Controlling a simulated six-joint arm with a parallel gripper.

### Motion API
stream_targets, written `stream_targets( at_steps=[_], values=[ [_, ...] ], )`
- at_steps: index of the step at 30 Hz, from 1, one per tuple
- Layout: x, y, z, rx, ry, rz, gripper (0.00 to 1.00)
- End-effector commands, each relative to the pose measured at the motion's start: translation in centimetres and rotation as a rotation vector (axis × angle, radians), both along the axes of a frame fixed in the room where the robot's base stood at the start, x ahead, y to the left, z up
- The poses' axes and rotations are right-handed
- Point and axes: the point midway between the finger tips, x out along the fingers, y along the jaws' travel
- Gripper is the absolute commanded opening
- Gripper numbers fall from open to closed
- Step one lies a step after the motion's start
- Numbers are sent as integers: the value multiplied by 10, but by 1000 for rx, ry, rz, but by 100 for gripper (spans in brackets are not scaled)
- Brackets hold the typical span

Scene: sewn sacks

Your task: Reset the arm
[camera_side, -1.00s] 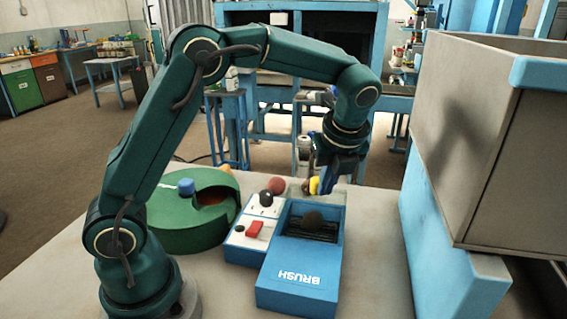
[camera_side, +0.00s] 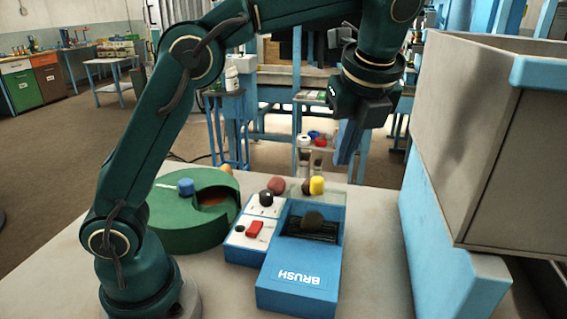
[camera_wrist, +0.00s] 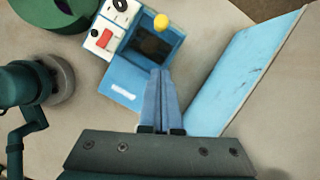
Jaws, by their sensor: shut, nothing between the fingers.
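My gripper (camera_side: 345,157) hangs above the table at the right of the side view, over and beyond the blue brush machine. Its fingers are shut, with nothing between them, and point down. It also shows in the wrist view (camera_wrist: 160,72), its closed blue fingers over the brush machine's image. No sack is held. My green arm is bent high, and its upper part runs out of the top of the side view.
The blue BRUSH machine (camera_side: 297,284) has a dark brush bed and a yellow knob (camera_side: 317,185). Beside it are a white panel with a red switch (camera_side: 254,229) and a green round unit (camera_side: 165,240). A large grey bin (camera_side: 455,140) on a blue base (camera_side: 430,240) stands at right.

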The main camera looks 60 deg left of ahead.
Motion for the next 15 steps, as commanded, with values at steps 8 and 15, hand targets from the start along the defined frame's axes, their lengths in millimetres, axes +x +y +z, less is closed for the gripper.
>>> stream_targets(
  at_steps=[8, 15],
  values=[
    [-47, 33, 39, -88, -131, 152, 0],
    [-97, 42, 31, -267, -313, 501, 0]
  ],
)
